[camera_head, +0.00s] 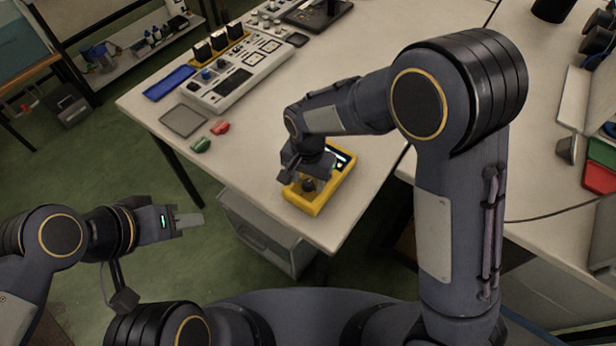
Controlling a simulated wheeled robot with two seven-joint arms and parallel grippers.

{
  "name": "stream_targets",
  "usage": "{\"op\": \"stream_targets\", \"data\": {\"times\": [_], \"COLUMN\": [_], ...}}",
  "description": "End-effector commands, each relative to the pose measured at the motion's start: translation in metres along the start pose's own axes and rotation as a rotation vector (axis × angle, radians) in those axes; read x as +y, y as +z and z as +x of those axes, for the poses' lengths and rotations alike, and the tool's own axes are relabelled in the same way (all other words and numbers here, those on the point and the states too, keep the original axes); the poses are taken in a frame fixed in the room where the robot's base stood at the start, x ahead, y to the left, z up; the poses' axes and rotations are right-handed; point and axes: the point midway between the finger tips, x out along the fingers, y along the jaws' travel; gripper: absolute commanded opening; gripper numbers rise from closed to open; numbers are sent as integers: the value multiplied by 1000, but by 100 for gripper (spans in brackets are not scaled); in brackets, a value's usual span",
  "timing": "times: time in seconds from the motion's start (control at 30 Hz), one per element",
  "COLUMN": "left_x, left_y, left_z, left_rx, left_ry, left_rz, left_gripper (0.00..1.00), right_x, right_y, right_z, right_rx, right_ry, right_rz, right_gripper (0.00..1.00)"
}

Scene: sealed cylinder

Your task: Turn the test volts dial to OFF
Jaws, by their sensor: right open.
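A yellow-cased tester (318,206) lies near the front corner of the white table. A dark dial (309,184) shows on the near end of its face, and a lit screen (342,157) shows at its far end. My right gripper (303,176) points down over the tester, right at the dial, with its jaws open. The gripper and wrist hide part of the face, so I cannot read the dial's setting or tell whether the fingers touch it. My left gripper (190,221) is off the table over the floor, away from the tester; its finger gap is unclear.
A grey bench instrument (237,84) stands at the back of the table (255,137). A blue tray (169,83), a grey pad (183,121), and red (220,127) and green (201,146) pieces lie left of the tester. A drawer unit (262,236) stands below the table.

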Motion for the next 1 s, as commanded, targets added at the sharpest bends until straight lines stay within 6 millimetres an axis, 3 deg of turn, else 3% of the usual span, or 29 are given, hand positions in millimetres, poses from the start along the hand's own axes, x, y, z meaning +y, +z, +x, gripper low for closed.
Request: {"op": "stream_targets", "data": {"times": [0.13,0.47,0.77,1.0], "left_x": [0,0,-1,-3], "left_y": [0,0,1,3], "left_z": [0,0,2,6], "left_rx": [0,0,0,0], "left_ry": [0,0,0,0], "left_rz": [0,0,0,0], "left_gripper": [36,36,36,36], "right_x": [0,0,0,0], "right_y": [0,0,0,0], "right_z": [0,0,0,1], "right_rx": [0,0,0,-1], "right_ry": [0,0,0,0], "right_rz": [0,0,-39,-177], "right_gripper": [44,2,2,2]}}
